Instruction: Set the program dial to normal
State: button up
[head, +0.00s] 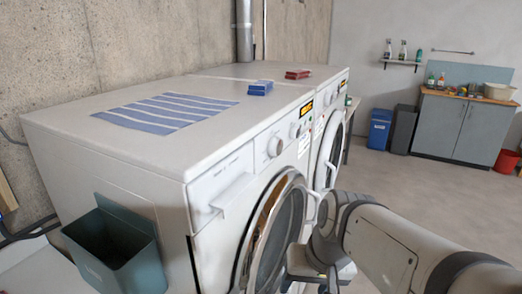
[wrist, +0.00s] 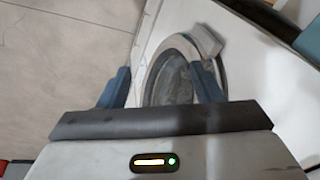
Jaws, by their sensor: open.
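The near white washing machine (head: 110,150) has a round pale program dial (head: 274,146) on its front panel, beside the detergent drawer (head: 222,187). The dial's markings and pointer are too small to read. No dial can be made out in that view. In the head view, my arm reaches in from the lower right, low in front of the machines.
The near round door (head: 270,235) is below the dial. A blue-striped cloth (head: 165,112), a blue box (head: 260,88) and a red box (head: 298,74) lie on top. A teal bin (head: 115,250) hangs on the side. The floor (head: 420,200) at right is clear.

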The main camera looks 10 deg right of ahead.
jog(key=shift+o, duration=0.9)
jog(key=w+m+y, duration=0.1)
jog(key=w+a+r+m+y, duration=0.1)
jog(key=w, duration=0.1)
jog(key=w+a+m+y, duration=0.1)
jog(key=shift+w+a+r+m+y+b, duration=0.2)
jog(key=shift+a+m+y+b, duration=0.1)
jog(key=shift+y, duration=0.1)
jog(key=m+t+y+b, duration=0.1)
jog(key=m+t+y, duration=0.7)
jog(key=m+t, duration=0.2)
send_near(279, 148)
jog(key=a, duration=0.1)
jog(key=shift+h, duration=0.3)
jog(key=x, duration=0.4)
jog(key=p+x, duration=0.1)
jog(key=x, duration=0.3)
jog(key=shift+w+d+r+p, duration=0.15)
jog(key=shift+w+d+p, duration=0.05)
jog(key=shift+p, duration=0.1)
jog(key=shift+c, duration=0.2)
